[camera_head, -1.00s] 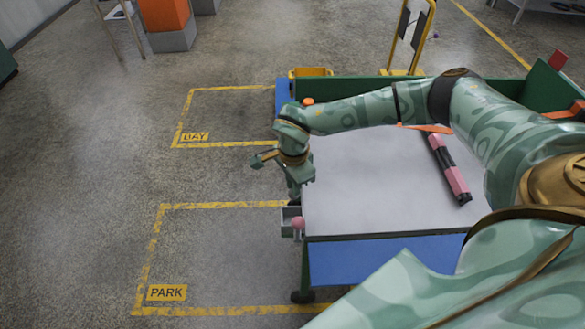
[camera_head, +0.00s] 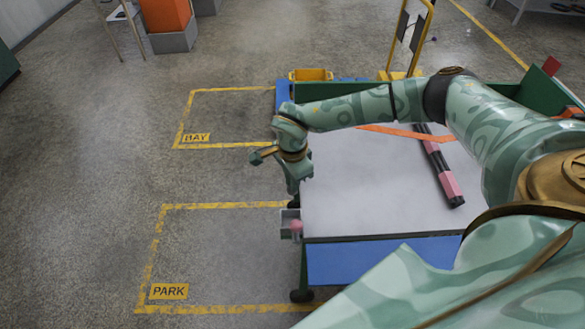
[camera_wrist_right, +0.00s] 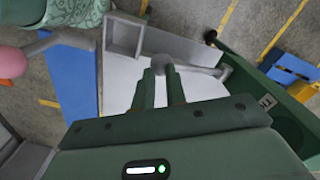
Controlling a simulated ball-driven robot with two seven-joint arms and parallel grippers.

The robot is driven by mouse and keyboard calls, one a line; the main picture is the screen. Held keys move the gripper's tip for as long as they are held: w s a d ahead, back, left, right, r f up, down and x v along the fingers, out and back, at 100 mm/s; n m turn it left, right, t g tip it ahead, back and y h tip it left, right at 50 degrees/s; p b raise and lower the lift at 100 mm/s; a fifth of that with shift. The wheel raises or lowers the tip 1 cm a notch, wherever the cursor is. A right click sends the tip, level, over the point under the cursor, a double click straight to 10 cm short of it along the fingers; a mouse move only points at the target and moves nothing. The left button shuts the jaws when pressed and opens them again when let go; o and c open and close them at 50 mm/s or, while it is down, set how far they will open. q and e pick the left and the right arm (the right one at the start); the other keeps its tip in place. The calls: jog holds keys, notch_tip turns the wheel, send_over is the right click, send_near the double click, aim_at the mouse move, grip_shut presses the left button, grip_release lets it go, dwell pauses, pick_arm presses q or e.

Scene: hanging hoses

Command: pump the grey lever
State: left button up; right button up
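The grey lever (camera_wrist_right: 205,70) shows in the right wrist view as a bar with a rounded end, lying over the white top of the cart. My right gripper (camera_wrist_right: 162,74) has its two green fingers side by side at that rounded end, with a narrow gap between them. I cannot tell if they grip it. In the head view my right gripper (camera_head: 294,188) points down at the cart's near-left corner, largely hidden by the wrist, and hides the lever there. My left gripper is not in view.
A pink knob (camera_head: 296,225) is beside a small grey box (camera_head: 288,216) on the cart's left edge; the knob also shows in the wrist view (camera_wrist_right: 10,62). A pink-and-black bar (camera_head: 440,170) lies on the white cart top (camera_head: 365,195).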

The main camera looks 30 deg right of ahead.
jog(key=shift+w+d+r+p, duration=0.2)
jog(key=shift+r+p, duration=0.25)
jog(key=shift+r, duration=0.35)
jog(key=shift+w+d+r+p, duration=0.1)
jog(key=shift+w+r+p, duration=0.35)
jog(key=shift+r, duration=0.4)
jog(key=shift+w+d+r+p, duration=0.15)
jog(key=shift+r+p, duration=0.35)
jog(key=shift+r, duration=0.3)
jog(key=shift+f, duration=0.15)
jog(key=shift+s+a+f+b, duration=0.1)
jog(key=shift+s+f+b, duration=0.15)
jog(key=shift+f, duration=0.5)
jog(key=shift+s+a+f+b, duration=0.15)
jog(key=shift+s+f+b, duration=0.05)
jog(key=shift+f, duration=0.5)
jog(key=shift+s+a+f+b, duration=0.1)
jog(key=shift+s+f+b, duration=0.15)
jog(key=shift+f, duration=0.6)
jog(key=shift+s+a+f+b, duration=0.15)
jog(key=shift+f+b, duration=0.1)
jog(key=shift+f, duration=0.45)
jog(key=shift+s+a+f+b, duration=0.1)
jog(key=shift+s+f+b, duration=0.1)
jog(key=shift+f, duration=0.5)
